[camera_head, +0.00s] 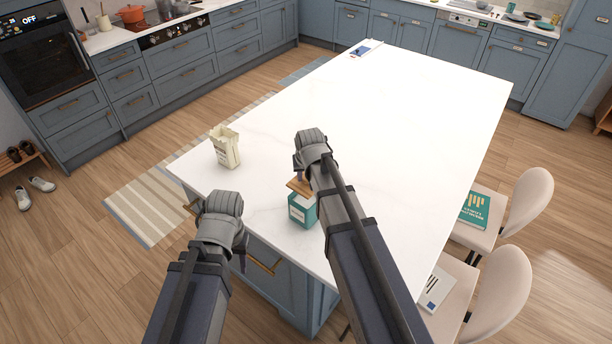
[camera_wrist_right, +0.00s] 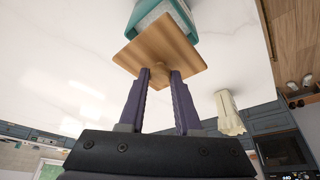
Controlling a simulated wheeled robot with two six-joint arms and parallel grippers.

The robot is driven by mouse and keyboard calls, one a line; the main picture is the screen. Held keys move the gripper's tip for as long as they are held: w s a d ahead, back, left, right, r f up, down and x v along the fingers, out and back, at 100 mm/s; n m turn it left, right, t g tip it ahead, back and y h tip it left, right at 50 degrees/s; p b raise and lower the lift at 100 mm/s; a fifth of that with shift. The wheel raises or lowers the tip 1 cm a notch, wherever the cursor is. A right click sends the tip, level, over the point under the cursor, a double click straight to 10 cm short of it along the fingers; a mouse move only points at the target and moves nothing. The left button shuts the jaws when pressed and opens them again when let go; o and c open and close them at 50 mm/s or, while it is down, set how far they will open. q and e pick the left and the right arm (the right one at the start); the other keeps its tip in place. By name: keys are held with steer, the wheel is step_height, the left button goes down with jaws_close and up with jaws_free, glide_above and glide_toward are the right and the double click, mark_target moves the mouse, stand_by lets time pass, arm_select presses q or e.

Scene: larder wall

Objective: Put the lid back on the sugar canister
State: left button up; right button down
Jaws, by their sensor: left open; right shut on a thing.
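The sugar canister (camera_head: 303,213) is a squarish teal container with a pale panel, upright near the island's front edge. It also shows in the right wrist view (camera_wrist_right: 188,12). The lid (camera_head: 299,188) is a square wooden plate with a small knob; in the right wrist view (camera_wrist_right: 160,47) it is close to the canister's top. Whether lid and canister touch, I cannot tell. My right gripper (camera_wrist_right: 160,75) is shut on the lid's knob. My left gripper (camera_head: 242,262) is open and empty, left of the canister by the island's front edge; its fingers are mostly hidden.
A cream paper bag (camera_head: 226,148) stands on the white island top (camera_head: 390,110), left of the canister. A phone-like blue item (camera_head: 363,50) lies at the far end. Chairs (camera_head: 505,210) line the right side. Most of the island top is clear.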

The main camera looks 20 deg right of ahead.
mark_target(306, 185)
steer(key=shift+f+b, duration=1.65)
steer(key=shift+f, duration=0.35)
steer(key=shift+f+b, duration=0.55)
steer(key=shift+b, duration=0.05)
stand_by(0.7)
steer(key=c, duration=0.5)
jaws_free()
steer(key=shift+o, duration=0.2)
steer(key=o, duration=0.4)
steer(key=shift+r, duration=0.1)
